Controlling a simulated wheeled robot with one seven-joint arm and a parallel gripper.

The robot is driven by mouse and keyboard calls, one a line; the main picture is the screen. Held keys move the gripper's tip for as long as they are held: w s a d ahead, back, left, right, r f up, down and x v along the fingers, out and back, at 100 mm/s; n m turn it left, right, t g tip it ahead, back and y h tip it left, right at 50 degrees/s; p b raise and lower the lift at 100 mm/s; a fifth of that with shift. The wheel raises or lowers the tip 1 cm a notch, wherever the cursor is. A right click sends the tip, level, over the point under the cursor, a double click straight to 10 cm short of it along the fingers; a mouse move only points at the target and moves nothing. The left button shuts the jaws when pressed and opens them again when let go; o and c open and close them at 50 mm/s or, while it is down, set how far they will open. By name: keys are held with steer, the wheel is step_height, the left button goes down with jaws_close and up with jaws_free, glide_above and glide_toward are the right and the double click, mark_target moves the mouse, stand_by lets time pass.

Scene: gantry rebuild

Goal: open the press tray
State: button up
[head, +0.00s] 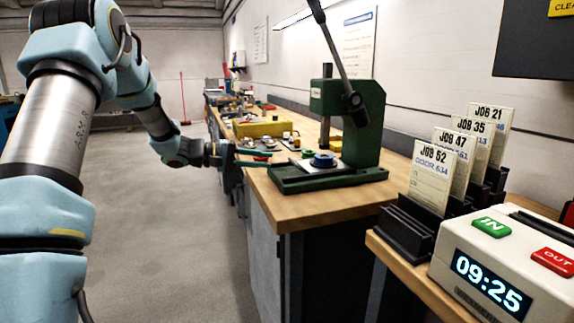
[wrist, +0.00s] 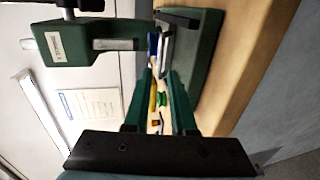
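The green arbor press (head: 362,120) stands on the wooden bench, its base tray (head: 305,184) low at its foot. A blue ring-shaped part (head: 322,160) sits on the base under the ram. My gripper (head: 268,158) is left of the press base, its dark green fingers pointing right toward it. In the wrist view the fingers (wrist: 161,76) are apart with bench items visible between them, so it holds nothing. The press body (wrist: 75,42) appears sideways there, with a grey plate (wrist: 166,44) and blue part beyond the fingertips. I cannot tell whether the fingers touch the press.
A yellow box (head: 263,129) and several small parts lie on the bench behind the press. Job cards (head: 432,178) in black holders and a white time clock (head: 505,265) stand at the near right. The press lever (head: 335,50) slants up to the left. Floor left of the bench is clear.

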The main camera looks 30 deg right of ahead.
mark_target(292, 162)
steer(key=p+x, duration=0.2)
steer(key=x, duration=0.8)
steer(key=shift+c, duration=0.2)
jaws_close()
steer(key=shift+a, duration=0.1)
stand_by(0.9)
